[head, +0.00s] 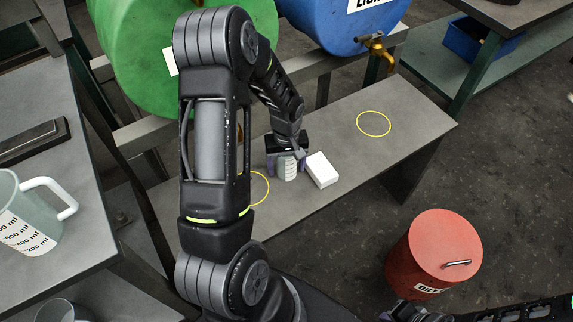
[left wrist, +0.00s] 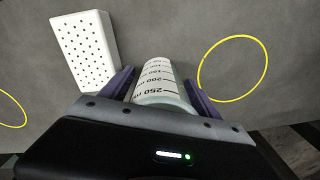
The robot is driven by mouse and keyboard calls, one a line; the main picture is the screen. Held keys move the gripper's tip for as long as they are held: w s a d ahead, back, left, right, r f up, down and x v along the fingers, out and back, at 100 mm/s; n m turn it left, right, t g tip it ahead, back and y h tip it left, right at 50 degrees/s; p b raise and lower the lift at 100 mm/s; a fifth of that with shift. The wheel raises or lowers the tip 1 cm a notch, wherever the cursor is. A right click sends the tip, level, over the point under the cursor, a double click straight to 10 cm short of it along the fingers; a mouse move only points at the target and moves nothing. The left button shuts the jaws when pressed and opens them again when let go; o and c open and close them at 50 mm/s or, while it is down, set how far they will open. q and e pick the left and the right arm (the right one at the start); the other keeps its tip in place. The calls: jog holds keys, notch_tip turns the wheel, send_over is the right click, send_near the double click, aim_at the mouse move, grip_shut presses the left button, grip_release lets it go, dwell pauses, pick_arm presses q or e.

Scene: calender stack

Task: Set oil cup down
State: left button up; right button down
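The oil cup (head: 287,168) is a small whitish measuring cup with millilitre marks. It stands on the grey bench (head: 340,105), between a yellow ring and a white box, outside both rings. My left gripper (head: 286,162) has its purple fingers on either side of the cup. In the left wrist view the cup (left wrist: 158,82) shows a narrow gap to each finger of the gripper (left wrist: 160,76), so it looks open around the cup. The cup's foot is partly hidden. My right gripper (head: 402,313) shows only partly at the bottom edge; its opening is unclear.
The white box (head: 321,170), dotted on top in the wrist view (left wrist: 85,48), sits close beside the cup. One yellow ring (head: 266,186) is near; another (head: 374,123) is farther right on clear bench. Green (head: 135,55) and blue (head: 335,22) drums lie behind. A red can (head: 425,260) stands on the floor.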

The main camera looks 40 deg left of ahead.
pick_arm(q)
notch_tip(320, 180, up, 12)
jog(key=shift+r+p, duration=0.2)
jog(key=shift+p, duration=0.25)
dwell(0.4)
jog(key=shift+o, duration=0.4)
